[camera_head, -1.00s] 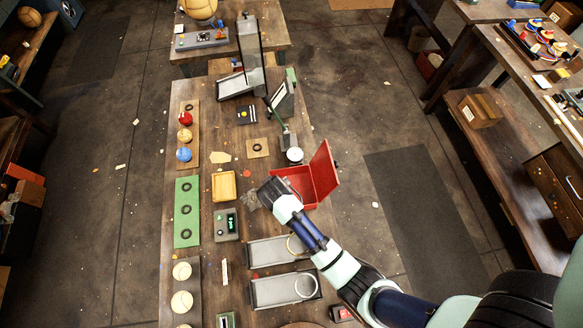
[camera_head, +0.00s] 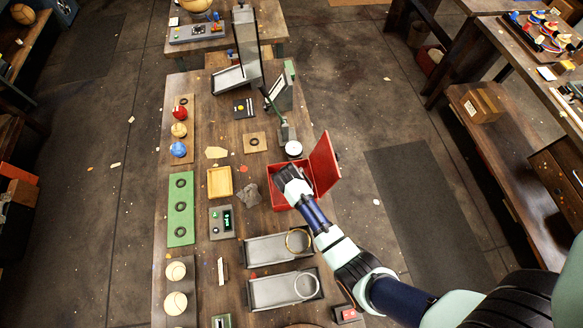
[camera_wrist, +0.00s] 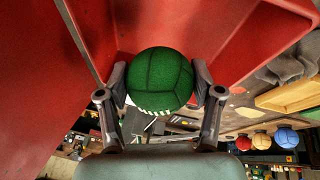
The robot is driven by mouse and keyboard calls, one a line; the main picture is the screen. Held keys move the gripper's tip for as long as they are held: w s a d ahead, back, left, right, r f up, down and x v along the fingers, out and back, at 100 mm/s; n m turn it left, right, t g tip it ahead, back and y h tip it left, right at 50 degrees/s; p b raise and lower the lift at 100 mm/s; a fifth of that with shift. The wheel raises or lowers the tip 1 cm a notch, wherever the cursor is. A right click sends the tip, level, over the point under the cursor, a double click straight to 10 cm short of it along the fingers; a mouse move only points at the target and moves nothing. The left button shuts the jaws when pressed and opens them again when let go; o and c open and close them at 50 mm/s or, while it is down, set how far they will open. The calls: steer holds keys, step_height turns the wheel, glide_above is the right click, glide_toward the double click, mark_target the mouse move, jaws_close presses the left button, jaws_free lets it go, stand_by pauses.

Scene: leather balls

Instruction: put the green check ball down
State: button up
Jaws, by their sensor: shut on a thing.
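In the wrist view the green ball (camera_wrist: 161,79) sits between the two fingers of my gripper (camera_wrist: 160,88), which is shut on it. A pale check or stripe patch shows at the ball's lower edge. The red walls of the open box (camera_wrist: 265,35) surround the ball in that view. In the head view my gripper (camera_head: 285,180) is over the left part of the red box (camera_head: 285,201), whose lid stands open to the right. The ball is hidden under my gripper there. I cannot tell whether the ball touches the box floor.
Left of the box lie a grey cloth or leather scrap (camera_head: 250,194) and a yellow tray (camera_head: 220,182). A green board with several black rings (camera_head: 181,208) lies further left. Red, tan and blue balls (camera_head: 179,130) stand on a wooden strip. Two grey trays (camera_head: 270,250) lie nearer.

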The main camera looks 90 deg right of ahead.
steer(key=shift+f+b, duration=0.5)
steer(key=shift+f, duration=2.15)
steer(key=shift+f, duration=0.2)
steer(key=o, duration=1.3)
steer(key=shift+o, duration=0.2)
steer(key=shift+r, duration=0.1)
steer(key=shift+r, duration=0.1)
steer(key=shift+r, duration=0.35)
steer(key=p+v, duration=0.2)
steer(key=v, duration=0.9)
steer(key=shift+a+p, duration=0.15)
steer(key=shift+p, duration=0.25)
steer(key=shift+r, duration=0.15)
